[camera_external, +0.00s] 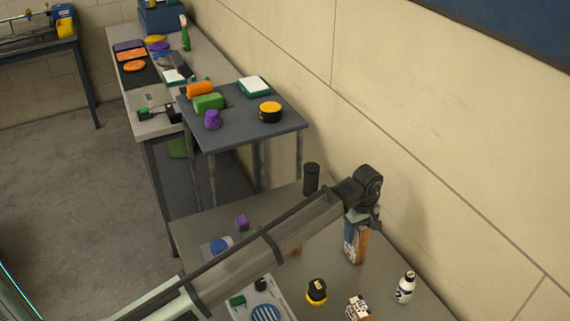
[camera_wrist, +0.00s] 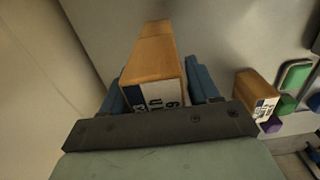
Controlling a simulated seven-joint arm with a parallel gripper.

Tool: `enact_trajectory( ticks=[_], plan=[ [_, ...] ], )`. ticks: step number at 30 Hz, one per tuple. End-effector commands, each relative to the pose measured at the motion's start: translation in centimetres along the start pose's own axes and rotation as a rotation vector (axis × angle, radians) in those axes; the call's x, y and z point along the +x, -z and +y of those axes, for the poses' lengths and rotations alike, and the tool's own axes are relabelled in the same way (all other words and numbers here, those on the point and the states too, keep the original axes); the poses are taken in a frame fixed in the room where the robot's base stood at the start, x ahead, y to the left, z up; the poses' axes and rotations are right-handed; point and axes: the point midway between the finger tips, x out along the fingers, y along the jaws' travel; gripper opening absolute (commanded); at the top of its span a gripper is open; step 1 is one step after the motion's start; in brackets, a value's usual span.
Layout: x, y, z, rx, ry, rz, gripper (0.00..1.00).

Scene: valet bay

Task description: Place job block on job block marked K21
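My gripper (camera_external: 360,221) points down at the right of the near table. Its blue fingers (camera_wrist: 158,88) stand on either side of a wooden job block (camera_wrist: 152,62), shut on it. The block's white label shows in part; I cannot read it surely. More wood (camera_wrist: 157,28) shows directly beyond this block, and in the external view a tall wooden shape (camera_external: 357,246) stands under the gripper. It looks like one block above another; I cannot tell if they touch. Another labelled block (camera_wrist: 257,88) stands apart. No K21 mark is readable.
A white bottle (camera_external: 405,288) and a yellow-black tape (camera_external: 316,291) stand near the front. A black cylinder (camera_external: 311,178) stands behind my arm. A purple cube (camera_external: 242,222) is farther left. The wall closes the right side.

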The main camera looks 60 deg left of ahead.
Motion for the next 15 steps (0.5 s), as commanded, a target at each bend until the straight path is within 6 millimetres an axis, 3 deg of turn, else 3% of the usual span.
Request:
enact_trajectory(
  ticks=[3,15],
  plan=[
    [0.0,0.0,0.0,0.000,0.000,0.000,0.72],
    [-1.0,0.0,0.1,0.000,-0.001,0.000,0.72]
  ],
)
